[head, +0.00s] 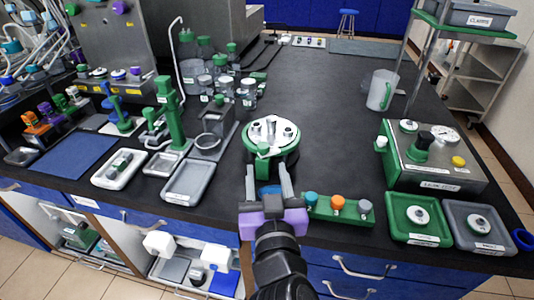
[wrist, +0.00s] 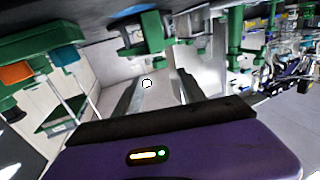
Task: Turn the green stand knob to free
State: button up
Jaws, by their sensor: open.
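A round green stand (head: 284,158) with a white top carrying several metal pieces stands on the dark bench in the middle of the head view. A small green knob (head: 263,149) is on its front side. My gripper (head: 268,170) is open and empty just in front of the stand, with its two grey fingers pointing toward it. In the wrist view, my gripper (wrist: 155,88) has its fingers spread with a gap between them. A green part (wrist: 152,32) shows beyond the fingertips there. I cannot tell whether a finger touches the stand or which way the knob is set.
A green block (head: 325,211) with teal, orange and grey knobs sits close on the right. Grey trays (head: 188,183) and a green pump stand (head: 168,125) are at the left. A metal control box (head: 440,170) is at the right.

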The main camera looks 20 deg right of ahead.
aim_at(263, 150)
jog(key=shift+p+x, duration=0.45)
jog(key=shift+x, duration=3.15)
grip_shut()
